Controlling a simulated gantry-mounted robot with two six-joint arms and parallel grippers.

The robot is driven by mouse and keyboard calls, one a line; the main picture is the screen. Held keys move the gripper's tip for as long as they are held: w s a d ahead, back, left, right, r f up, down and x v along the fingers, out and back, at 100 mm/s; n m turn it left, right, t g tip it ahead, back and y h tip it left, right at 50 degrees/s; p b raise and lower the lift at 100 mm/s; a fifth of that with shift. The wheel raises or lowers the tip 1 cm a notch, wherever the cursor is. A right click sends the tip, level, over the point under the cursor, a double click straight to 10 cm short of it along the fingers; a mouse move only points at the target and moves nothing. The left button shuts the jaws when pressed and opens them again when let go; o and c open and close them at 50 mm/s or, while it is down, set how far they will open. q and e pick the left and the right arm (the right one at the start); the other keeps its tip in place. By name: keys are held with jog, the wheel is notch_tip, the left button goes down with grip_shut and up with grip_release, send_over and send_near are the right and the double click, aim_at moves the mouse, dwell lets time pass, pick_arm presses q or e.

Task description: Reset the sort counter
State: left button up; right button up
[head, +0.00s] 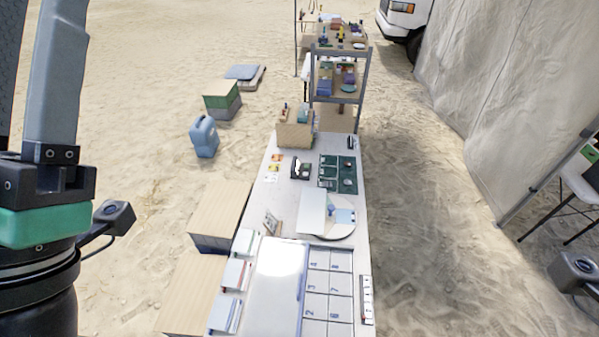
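The long white table (280,209) runs away from me down the middle of the head view. At its near end lie a white tray (275,285) with a bright glare and a grid of numbered compartments (328,290). A narrow strip with small white labels (367,300) lies along the right edge; I cannot tell whether it is a counter. Green mats (338,173) with small pieces lie farther back. Part of my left arm fills the left edge; neither gripper's fingers show.
Wooden-topped boxes (222,208) stand along the table's left side. Stacked cards or booklets (236,273) lie on the near left edge. A wooden crate (295,136) and a shelf rack (340,80) stand at the far end. A blue jerrycan (204,137) sits on the sand.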

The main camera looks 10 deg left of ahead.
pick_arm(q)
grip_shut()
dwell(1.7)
